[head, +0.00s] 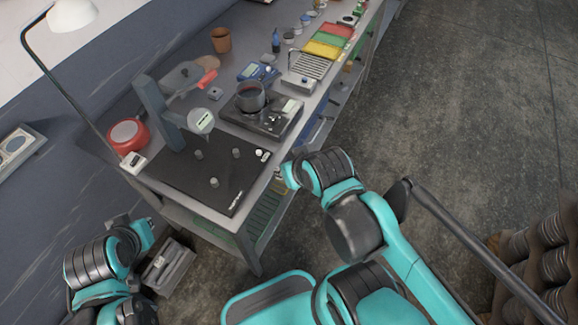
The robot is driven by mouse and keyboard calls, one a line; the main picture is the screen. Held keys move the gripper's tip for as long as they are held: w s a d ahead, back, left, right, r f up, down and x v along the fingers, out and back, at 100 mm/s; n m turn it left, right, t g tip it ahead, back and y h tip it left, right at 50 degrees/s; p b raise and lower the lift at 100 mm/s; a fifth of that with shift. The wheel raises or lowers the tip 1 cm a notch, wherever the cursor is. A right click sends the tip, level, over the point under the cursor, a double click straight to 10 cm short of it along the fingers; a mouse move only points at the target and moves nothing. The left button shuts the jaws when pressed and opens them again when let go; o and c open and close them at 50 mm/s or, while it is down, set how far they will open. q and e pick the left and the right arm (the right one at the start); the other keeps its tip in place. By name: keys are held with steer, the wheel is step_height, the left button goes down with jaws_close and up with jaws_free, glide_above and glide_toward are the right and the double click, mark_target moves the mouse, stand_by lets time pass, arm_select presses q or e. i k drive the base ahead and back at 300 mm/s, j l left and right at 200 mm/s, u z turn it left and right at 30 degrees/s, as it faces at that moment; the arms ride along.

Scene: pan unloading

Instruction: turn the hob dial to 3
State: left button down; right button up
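A dark, flat appliance that looks like the hob (291,122) sits on the workbench, with a dark round pot (250,97) on top. A light panel shows on its right part. Small knob-like details show on its near side, but I cannot make out which is the dial or any number. My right arm's end (288,175) is apart from it, below and to the right, near the bench's front edge. My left arm's end (143,234) is at the lower left, away from the hob. The fingers of both grippers are too small or hidden to read.
A black base plate (185,180) with several grey knobs and a stand with a round gauge (201,121) occupies the near bench. A red round item (128,134), a lamp (72,14), a brown pot (221,40) and coloured trays (322,49) stand around. Open floor lies right.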

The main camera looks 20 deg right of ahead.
mark_target(275, 122)
steer(key=l+z, duration=0.3)
steer(key=i+l+z, duration=0.2)
steer(key=l+z, duration=0.25)
steer(key=l, duration=0.15)
steer(key=i+l+z, duration=0.2)
steer(key=k+l, duration=0.05)
